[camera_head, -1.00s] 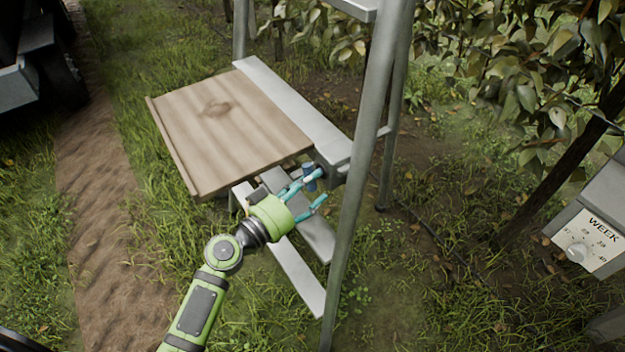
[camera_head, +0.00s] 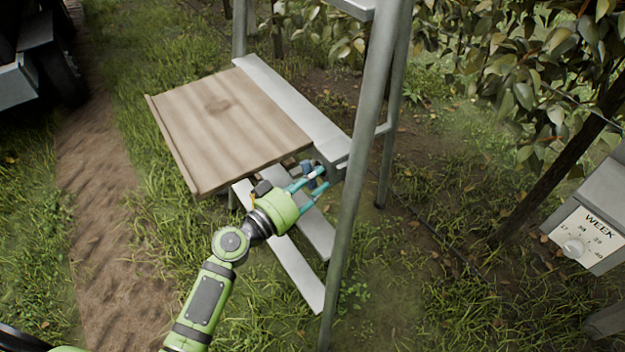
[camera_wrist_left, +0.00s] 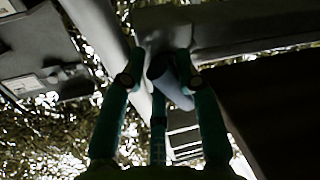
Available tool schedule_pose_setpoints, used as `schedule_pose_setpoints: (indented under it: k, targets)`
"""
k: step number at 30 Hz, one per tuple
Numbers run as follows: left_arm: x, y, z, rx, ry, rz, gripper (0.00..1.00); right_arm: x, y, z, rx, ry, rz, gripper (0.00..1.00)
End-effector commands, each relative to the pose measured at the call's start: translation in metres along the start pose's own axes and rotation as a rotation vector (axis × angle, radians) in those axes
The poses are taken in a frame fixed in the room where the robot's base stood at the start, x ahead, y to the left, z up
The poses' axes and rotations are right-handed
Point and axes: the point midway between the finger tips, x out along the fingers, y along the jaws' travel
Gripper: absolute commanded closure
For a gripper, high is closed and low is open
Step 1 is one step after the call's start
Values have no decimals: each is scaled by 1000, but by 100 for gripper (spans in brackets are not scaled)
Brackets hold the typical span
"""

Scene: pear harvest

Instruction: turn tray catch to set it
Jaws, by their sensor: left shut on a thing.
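The tray catch is a small blue knob (camera_head: 308,168) by the near right corner of the wooden tray (camera_head: 220,115), beside the ladder's metal frame. My left gripper (camera_head: 322,177) reaches it from the lower left, with its teal fingers closed around the catch. In the left wrist view the catch (camera_wrist_left: 172,80) shows as a dark blue-grey piece between the fingers, partly hidden by them. The wrist view is dim, so the catch's exact turn cannot be told. My right gripper is not in view.
The metal ladder leg (camera_head: 362,180) stands just right of the gripper. Slanted metal steps (camera_head: 290,265) lie below it. A box with a WEEK dial (camera_head: 585,240) stands at the right. Leafy branches (camera_head: 530,60) hang at the upper right.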

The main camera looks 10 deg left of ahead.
Motion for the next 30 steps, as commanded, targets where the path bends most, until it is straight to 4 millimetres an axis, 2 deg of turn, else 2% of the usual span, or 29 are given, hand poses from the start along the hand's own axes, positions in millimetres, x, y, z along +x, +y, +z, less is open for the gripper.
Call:
schedule_pose_setpoints:
  k: [1,8,30]
  targets:
    - [-2,-1,4,-16,-16,-6,100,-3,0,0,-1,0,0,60]
    - [-3,2,3,-156,-47,-19,100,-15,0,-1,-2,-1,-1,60]
    - [-4,12,-4,-827,-186,-73,100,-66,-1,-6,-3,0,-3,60]
